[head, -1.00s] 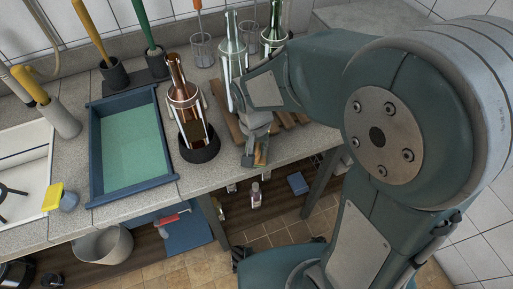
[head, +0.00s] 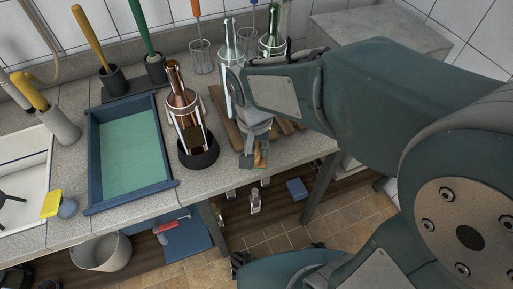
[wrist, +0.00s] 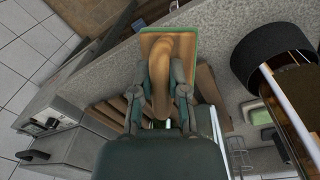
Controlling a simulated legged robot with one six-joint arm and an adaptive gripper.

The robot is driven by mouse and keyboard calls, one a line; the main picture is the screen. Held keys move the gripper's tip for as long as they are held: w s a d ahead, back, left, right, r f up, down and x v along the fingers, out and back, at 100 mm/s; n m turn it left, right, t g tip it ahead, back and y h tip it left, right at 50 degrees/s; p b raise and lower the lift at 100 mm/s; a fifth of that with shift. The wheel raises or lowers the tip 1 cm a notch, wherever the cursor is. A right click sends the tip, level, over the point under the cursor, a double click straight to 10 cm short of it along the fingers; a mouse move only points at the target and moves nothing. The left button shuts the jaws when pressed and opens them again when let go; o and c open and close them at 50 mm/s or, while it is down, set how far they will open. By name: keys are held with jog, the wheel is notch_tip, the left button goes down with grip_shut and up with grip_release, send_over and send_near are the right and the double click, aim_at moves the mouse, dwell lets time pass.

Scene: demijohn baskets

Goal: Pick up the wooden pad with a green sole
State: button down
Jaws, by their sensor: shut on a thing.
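The wooden pad with a green sole (wrist: 188,45) shows in the wrist view as a tan block with a green rim and a curved wooden handle. My gripper (wrist: 160,95) has a finger on each side of that handle and is shut on it. In the head view my gripper (head: 249,153) points down by the counter's front edge, with part of the pad (head: 263,155) showing beside it. My gripper hides the rest of the pad there. I cannot tell whether the pad touches the counter.
A copper-coloured bottle in a black ring base (head: 199,155) stands just left of my gripper. A slatted wooden rack (head: 226,117) and clear and green bottles (head: 272,44) are behind it. A blue tray (head: 92,165) lies further left on the counter. The floor is below the front edge.

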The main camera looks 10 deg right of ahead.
aim_at(259, 152)
jog(key=s+r, duration=0.3)
jog(key=shift+s+r, duration=0.1)
jog(key=shift+r, duration=0.15)
jog(key=s+r, duration=0.3)
jog(key=s, duration=0.5)
jog(key=shift+s+a+r, duration=0.15)
jog(key=shift+s+r, duration=0.05)
jog(key=shift+r, duration=0.1)
jog(key=shift+s, duration=0.1)
